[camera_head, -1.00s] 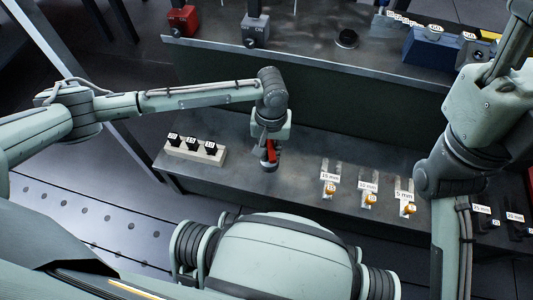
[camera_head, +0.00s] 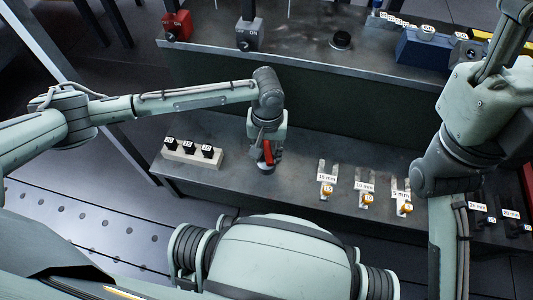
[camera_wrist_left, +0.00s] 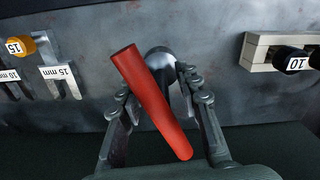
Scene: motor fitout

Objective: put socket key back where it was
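The socket key (camera_head: 268,152) has a red bar handle and a metal part. In the left wrist view its red handle (camera_wrist_left: 153,103) lies slantwise between my left fingers, with the shiny metal part behind it. My left gripper (camera_head: 266,163) points down, low over the bench between the socket block and the labelled holders. In the left wrist view its fingers (camera_wrist_left: 157,92) close in on both sides of the key and appear shut on it. The handle partly hides the contact. The key's lower end is hidden, so I cannot tell whether it touches the bench. My right gripper is out of view.
A pale block (camera_head: 192,157) with black sockets stands left of the gripper. Holders labelled 15 mm (camera_head: 327,178), 10 mm (camera_head: 365,186) and 5 mm (camera_head: 401,195), with orange-tipped pieces, lie to the right. A raised shelf (camera_head: 300,55) runs behind. Bare bench surrounds the gripper.

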